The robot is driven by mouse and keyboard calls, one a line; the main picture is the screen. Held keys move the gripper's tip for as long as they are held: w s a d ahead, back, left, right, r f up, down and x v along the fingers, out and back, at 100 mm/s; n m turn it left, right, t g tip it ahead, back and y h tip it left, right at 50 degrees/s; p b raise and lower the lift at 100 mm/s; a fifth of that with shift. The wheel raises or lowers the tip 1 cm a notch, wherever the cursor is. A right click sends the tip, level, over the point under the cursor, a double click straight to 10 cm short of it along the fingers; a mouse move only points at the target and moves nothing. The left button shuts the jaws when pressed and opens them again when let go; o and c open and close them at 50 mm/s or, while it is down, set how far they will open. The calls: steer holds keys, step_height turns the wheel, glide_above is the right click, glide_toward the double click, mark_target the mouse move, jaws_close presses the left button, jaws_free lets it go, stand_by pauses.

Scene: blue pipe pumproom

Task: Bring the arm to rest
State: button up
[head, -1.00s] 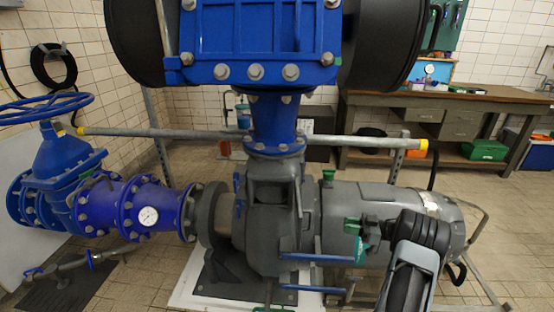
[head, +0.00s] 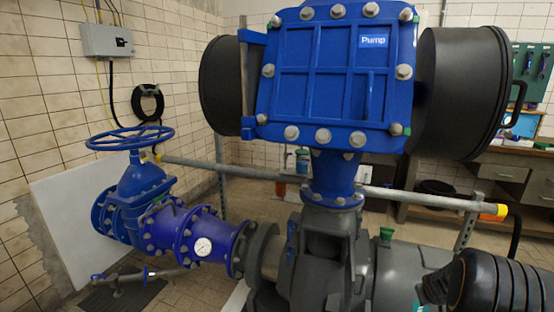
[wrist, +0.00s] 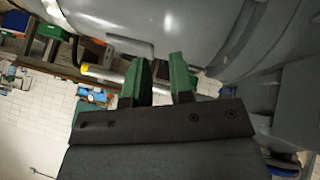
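My gripper (wrist: 161,82) shows in the wrist view with two green fingers standing apart and a gap between them. Nothing is visibly held in it. The large grey pump motor body (wrist: 190,30) fills the top of the wrist view, beyond the fingertips. Whether the fingertips touch it, I cannot tell. The gripper itself is mostly outside or hidden there.
The blue pump housing (head: 335,75) stands centre, with a blue valve handwheel (head: 130,138) and flanged pipe (head: 180,230) left. A grey rail (head: 430,200) with a yellow end crosses behind. A workbench (head: 500,175) stands back right. Tiled walls close the left side.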

steer(key=s+a+r+g+y+p, duration=0.1)
steer(key=s+a+r+y+p, duration=0.1)
steer(key=s+a+r+p, duration=0.3)
steer(key=s+a+r+n+g+y+p, duration=0.1)
steer(key=s+a+r+p, duration=0.5)
steer(key=s+a+r, duration=0.7)
steer(key=a+r+y, duration=0.1)
steer(key=a+r, duration=0.7)
steer(key=a, duration=0.4)
steer(key=shift+a+y, duration=0.2)
steer(key=shift+y, duration=0.1)
steer(key=shift+d+f, duration=0.1)
